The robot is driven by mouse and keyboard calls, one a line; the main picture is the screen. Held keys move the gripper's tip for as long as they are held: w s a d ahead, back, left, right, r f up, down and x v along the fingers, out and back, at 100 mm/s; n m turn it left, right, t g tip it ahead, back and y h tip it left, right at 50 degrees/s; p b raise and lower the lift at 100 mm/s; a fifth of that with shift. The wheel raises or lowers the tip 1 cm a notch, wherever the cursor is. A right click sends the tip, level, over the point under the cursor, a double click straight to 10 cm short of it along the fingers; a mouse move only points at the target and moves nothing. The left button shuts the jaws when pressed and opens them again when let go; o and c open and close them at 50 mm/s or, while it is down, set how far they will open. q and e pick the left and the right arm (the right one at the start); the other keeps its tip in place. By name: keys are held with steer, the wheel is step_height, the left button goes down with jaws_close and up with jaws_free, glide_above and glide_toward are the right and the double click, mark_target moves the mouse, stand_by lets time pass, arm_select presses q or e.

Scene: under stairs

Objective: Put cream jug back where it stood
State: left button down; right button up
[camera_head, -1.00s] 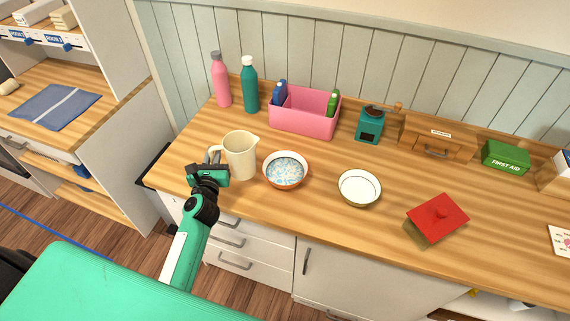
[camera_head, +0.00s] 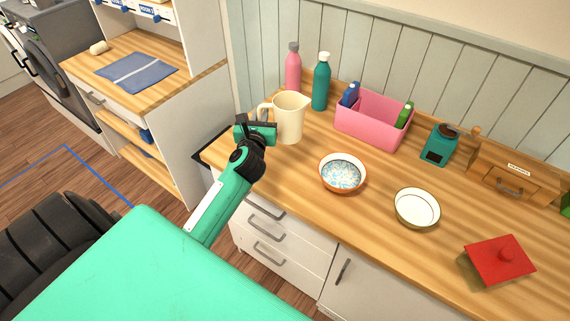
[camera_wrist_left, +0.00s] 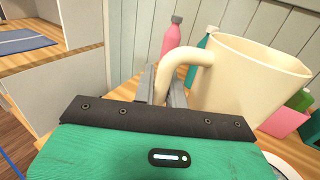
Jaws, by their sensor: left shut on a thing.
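The cream jug (camera_head: 289,120) is upright at the back left of the wooden counter, in front of a pink bottle and a teal bottle. My left gripper (camera_head: 262,128) is at its handle side and shut on the handle. In the left wrist view the jug (camera_wrist_left: 245,82) fills the upper right, with its handle between the fingers (camera_wrist_left: 172,88). I cannot tell whether its base touches the counter or hangs a little above it. My right gripper is not in view.
An orange-rimmed bowl (camera_head: 342,187) with blue-white contents and a white bowl (camera_head: 417,208) stand right of the jug. Behind are the pink bottle (camera_head: 293,72), teal bottle (camera_head: 320,85) and pink bin (camera_head: 372,130). A red-lidded box (camera_head: 500,262) is at right. Bare counter lies between jug and bin.

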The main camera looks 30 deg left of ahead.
arm_select(q)
steer(key=a+r+n+g+y+b, duration=0.1)
steer(key=a+r+n+y+b, duration=0.1)
steer(key=a+r+b, duration=0.3)
steer(key=shift+w+d+f+p, duration=0.1)
steer(key=shift+d+f+p, duration=0.1)
steer(key=shift+f, duration=2.85)
steer(key=shift+s+d+f+p, duration=0.1)
steer(key=shift+d+f, duration=0.05)
steer(key=shift+f, duration=2.9)
steer(key=shift+w+d+f+p, duration=0.1)
steer(key=shift+d+f+p, duration=0.1)
steer(key=shift+f, duration=2.85)
steer(key=shift+f, duration=0.15)
steer(key=c, duration=1.4)
jaws_free()
steer(key=shift+c, duration=0.2)
